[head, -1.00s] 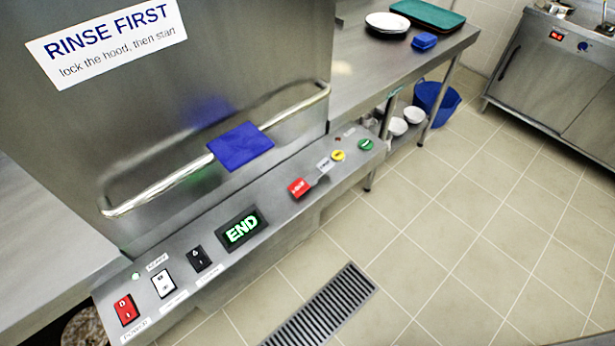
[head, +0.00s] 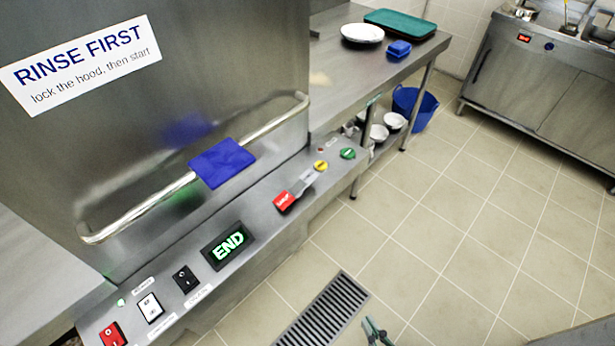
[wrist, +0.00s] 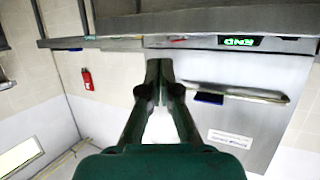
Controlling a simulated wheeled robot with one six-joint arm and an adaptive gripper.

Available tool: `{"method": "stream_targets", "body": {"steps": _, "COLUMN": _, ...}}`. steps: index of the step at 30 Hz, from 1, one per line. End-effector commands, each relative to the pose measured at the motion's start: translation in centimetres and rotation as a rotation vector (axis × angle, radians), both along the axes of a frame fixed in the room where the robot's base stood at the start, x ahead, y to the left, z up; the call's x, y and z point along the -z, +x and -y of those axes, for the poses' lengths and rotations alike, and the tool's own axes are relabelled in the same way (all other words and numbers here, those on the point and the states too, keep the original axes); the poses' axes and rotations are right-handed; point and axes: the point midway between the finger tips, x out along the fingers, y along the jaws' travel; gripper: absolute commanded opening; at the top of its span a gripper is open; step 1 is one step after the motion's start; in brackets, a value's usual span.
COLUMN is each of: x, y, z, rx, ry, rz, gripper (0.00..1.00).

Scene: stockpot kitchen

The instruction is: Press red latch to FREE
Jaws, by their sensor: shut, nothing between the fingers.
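The red latch (head: 284,201) sits on the sloped front panel (head: 262,222) of the steel machine, to the right of the lit END display (head: 228,244). A small grey label plate lies beside it; I cannot read its text or tell the latch's setting. My gripper (head: 375,329) shows at the bottom edge in the head view, over the floor, well apart from the panel. In the wrist view my gripper (wrist: 158,70) is shut and empty, pointing toward the machine, whose END display (wrist: 240,41) appears upside down there.
Yellow (head: 321,166) and green (head: 348,153) buttons are right.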

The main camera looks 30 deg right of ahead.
Motion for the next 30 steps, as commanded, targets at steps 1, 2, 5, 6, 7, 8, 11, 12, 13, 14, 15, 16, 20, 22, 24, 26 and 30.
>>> {"method": "stream_targets", "body": {"steps": 1, "x": 0.3, "y": 1.3, "z": 0.3, "rx": 0.005, "ry": 0.001, "rz": 0.002, "gripper": 0.00}}
{"method": "stream_targets", "body": {"steps": 2, "x": 0.6, "y": 2.0, "z": 0.4, "rx": 0.007, "ry": 0.004, "rz": -0.003, "gripper": 0.00}}
{"method": "stream_targets", "body": {"steps": 5, "x": 1.3, "y": 4.3, "z": 0.7, "rx": 0.004, "ry": 0.007, "rz": -0.012, "gripper": 0.00}}
{"method": "stream_targets", "body": {"steps": 6, "x": 1.5, "y": 5.2, "z": 0.9, "rx": 0.002, "ry": 0.010, "rz": -0.015, "gripper": 0.00}}
{"method": "stream_targets", "body": {"steps": 7, "x": 1.7, "y": 5.9, "z": 1.0, "rx": -0.001, "ry": 0.011, "rz": -0.019, "gripper": 0.00}}
{"method": "stream_targets", "body": {"steps": 8, "x": 1.8, "y": 6.7, "z": 1.1, "rx": -0.004, "ry": 0.012, "rz": -0.020, "gripper": 0.00}}
{"method": "stream_targets", "body": {"steps": 11, "x": 2.1, "y": 9.1, "z": 1.5, "rx": -0.018, "ry": 0.016, "rz": -0.025, "gripper": 0.00}}
{"method": "stream_targets", "body": {"steps": 12, "x": 2.1, "y": 10.0, "z": 1.6, "rx": -0.026, "ry": 0.015, "rz": -0.026, "gripper": 0.00}}
{"method": "stream_targets", "body": {"steps": 13, "x": 2.1, "y": 10.8, "z": 1.8, "rx": -0.032, "ry": 0.017, "rz": -0.026, "gripper": 0.00}}
{"method": "stream_targets", "body": {"steps": 14, "x": 2.1, "y": 11.5, "z": 1.9, "rx": -0.038, "ry": 0.017, "rz": -0.027, "gripper": 0.00}}
{"method": "stream_targets", "body": {"steps": 15, "x": 2.0, "y": 12.5, "z": 2.0, "rx": -0.049, "ry": 0.017, "rz": -0.026, "gripper": 0.00}}
{"method": "stream_targets", "body": {"steps": 16, "x": 1.9, "y": 13.2, "z": 2.2, "rx": -0.055, "ry": 0.016, "rz": -0.025, "gripper": 0.00}}
{"method": "stream_targets", "body": {"steps": 20, "x": 1.4, "y": 16.4, "z": 2.8, "rx": -0.096, "ry": 0.012, "rz": -0.019, "gripper": 0.00}}
{"method": "stream_targets", "body": {"steps": 22, "x": 0.8, "y": 18.1, "z": 3.2, "rx": -0.122, "ry": 0.007, "rz": -0.012, "gripper": 0.00}}
{"method": "stream_targets", "body": {"steps": 24, "x": 0.2, "y": 19.7, "z": 3.6, "rx": -0.148, "ry": 0.000, "rz": -0.005, "gripper": 0.00}}
{"method": "stream_targets", "body": {"steps": 26, "x": -0.4, "y": 21.1, "z": 4.0, "rx": -0.173, "ry": -0.008, "rz": 0.003, "gripper": 0.00}}
{"method": "stream_targets", "body": {"steps": 30, "x": -2.3, "y": 24.2, "z": 4.9, "rx": -0.237, "ry": -0.032, "rz": 0.027, "gripper": 0.00}}
